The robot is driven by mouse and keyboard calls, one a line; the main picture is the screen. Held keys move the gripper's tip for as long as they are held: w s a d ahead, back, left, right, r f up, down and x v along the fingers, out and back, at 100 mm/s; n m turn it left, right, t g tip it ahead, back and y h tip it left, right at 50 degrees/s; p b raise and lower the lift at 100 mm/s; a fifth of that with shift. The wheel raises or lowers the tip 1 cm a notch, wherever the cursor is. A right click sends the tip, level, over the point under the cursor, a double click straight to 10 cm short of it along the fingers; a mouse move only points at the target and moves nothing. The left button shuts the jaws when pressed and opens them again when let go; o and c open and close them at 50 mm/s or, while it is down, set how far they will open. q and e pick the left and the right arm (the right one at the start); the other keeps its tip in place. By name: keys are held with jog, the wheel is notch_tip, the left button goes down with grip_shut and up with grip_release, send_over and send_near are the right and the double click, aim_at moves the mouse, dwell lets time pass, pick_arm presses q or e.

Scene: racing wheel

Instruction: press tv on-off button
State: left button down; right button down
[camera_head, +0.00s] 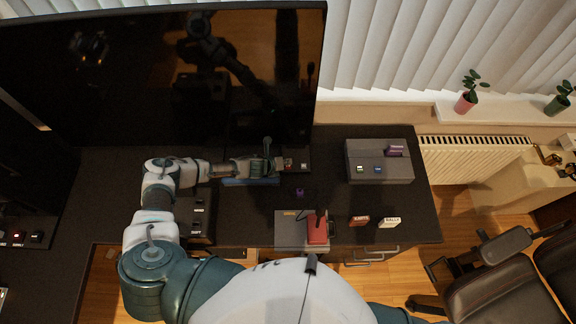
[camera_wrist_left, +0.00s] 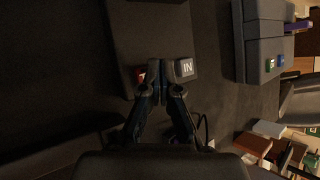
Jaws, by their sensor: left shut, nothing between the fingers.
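The large black TV (camera_head: 170,75) stands at the back left, its screen dark and reflecting my arm. A small base unit below its right side carries two buttons. In the left wrist view, one is red (camera_wrist_left: 141,74), partly hidden by a finger, and one is grey (camera_wrist_left: 186,67), lettered "IN". The grey one also shows in the head view (camera_head: 304,165). My left gripper (camera_head: 277,163) is shut and empty, just left of the buttons in the head view. In the left wrist view its fingertips (camera_wrist_left: 161,66) lie between the two buttons; contact cannot be told.
A grey console (camera_head: 380,172) with two buttons and a purple cartridge stands right on the dark desk. A small purple item (camera_head: 299,192) lies before the gripper. A grey box (camera_head: 288,231), red item (camera_head: 317,229) and two small boxes sit near the front edge.

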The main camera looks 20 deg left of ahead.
pick_arm(q)
jog(key=shift+d+f, duration=0.1)
jog(key=shift+f, duration=0.15)
jog(key=shift+f, duration=0.25)
dwell(0.4)
